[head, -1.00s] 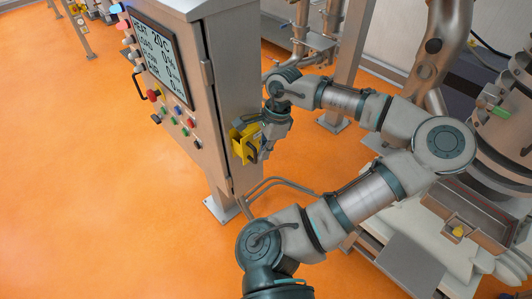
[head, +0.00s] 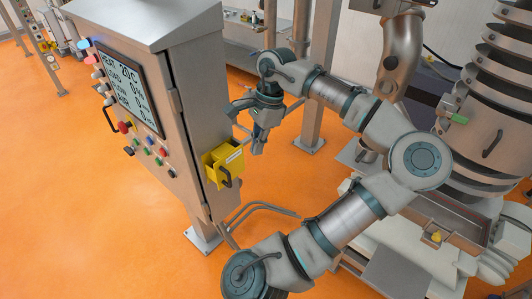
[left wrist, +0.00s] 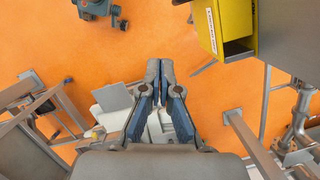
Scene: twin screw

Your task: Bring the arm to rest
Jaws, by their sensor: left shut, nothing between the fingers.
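My left gripper (head: 258,142) hangs at the end of my bent arm, pointing down, beside the right side of the steel control cabinet (head: 190,95). It is apart from the yellow box (head: 236,160) on the cabinet's side, up and to the right of it in the head view. In the left wrist view the gripper's fingertips (left wrist: 159,66) are together with nothing between them. The yellow box also shows in that view (left wrist: 233,20), at the upper right and clear of the fingers. My right gripper is not in view.
The cabinet has a screen (head: 132,92) and several coloured buttons. A steel machine with stacked rings (head: 497,100) stands at the right, and a steel post (head: 316,90) stands behind the arm. Open orange floor (head: 80,220) lies at the left.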

